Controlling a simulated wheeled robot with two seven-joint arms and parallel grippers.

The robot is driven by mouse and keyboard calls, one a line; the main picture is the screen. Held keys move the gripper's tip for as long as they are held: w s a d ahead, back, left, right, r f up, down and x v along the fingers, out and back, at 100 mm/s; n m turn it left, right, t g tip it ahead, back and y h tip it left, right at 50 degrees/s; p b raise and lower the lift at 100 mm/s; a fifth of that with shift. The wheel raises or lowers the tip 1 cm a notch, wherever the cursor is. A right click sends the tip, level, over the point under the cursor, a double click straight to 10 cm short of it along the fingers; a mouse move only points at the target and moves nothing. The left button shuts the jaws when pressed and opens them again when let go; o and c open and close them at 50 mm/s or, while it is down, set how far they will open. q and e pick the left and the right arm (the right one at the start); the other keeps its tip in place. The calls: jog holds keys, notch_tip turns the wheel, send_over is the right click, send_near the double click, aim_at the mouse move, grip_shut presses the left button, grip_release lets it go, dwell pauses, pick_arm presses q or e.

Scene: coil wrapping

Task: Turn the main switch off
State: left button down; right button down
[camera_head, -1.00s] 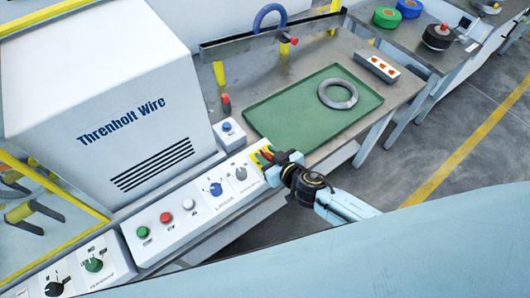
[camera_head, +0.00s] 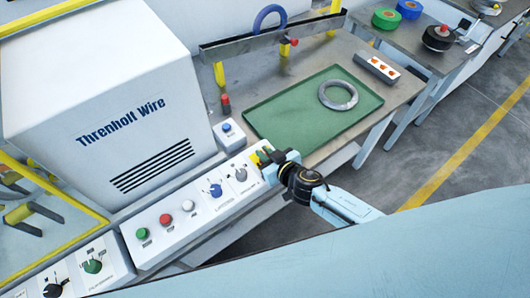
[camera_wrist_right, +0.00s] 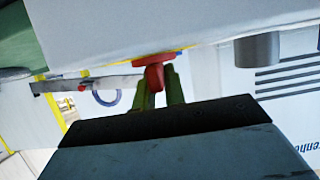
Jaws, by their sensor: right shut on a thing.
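The main switch (camera_head: 254,158) is at the right end of the white control panel, on a yellow plate that is mostly covered by my gripper in the head view. In the right wrist view its red handle (camera_wrist_right: 154,74) stands between two green fingers. My right gripper (camera_head: 265,157) is shut on this handle, with the fingers on either side of it. The handle's exact angle is hard to tell. My left gripper is not in view.
The panel also carries a grey knob (camera_head: 240,174), a blue knob (camera_head: 215,190) and several push buttons. A green tray (camera_head: 280,135) with a grey wire coil (camera_head: 338,95) lies on the table behind.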

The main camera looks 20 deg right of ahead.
jog(key=shift+n+y, duration=0.3)
jog(key=shift+r+n+g+y+p, duration=0.1)
jog(key=shift+n+g+y+p, duration=0.6)
jog(key=shift+n+y, duration=0.3)
jog(key=shift+n+g+y, duration=0.6)
jog(key=shift+n+y, duration=0.2)
jog(key=shift+n, duration=0.1)
jog(key=shift+n+g+y, duration=0.8)
jog(key=shift+n+g, duration=0.1)
jog(key=shift+n+g+y+b, duration=0.55)
jog(key=shift+n+g, duration=0.15)
jog(key=shift+n, duration=0.2)
jog(key=n+g+b, duration=0.3)
jog(key=b, duration=0.1)
jog(key=n+g+y+b, duration=0.1)
jog(key=n+g+b, duration=0.2)
jog(key=b, duration=0.1)
jog(key=n+g+b, duration=0.2)
jog(key=g+b, duration=0.2)
jog(key=shift+s+a+f+n+y+b, duration=0.2)
jog(key=shift+s+f+n+y+b, duration=0.1)
jog(key=shift+n, duration=0.1)
jog(key=shift+r+n+g+b, duration=0.2)
jog(key=shift+n+g+b, duration=0.5)
jog(key=shift+g+b, duration=0.25)
jog(key=shift+s, duration=0.1)
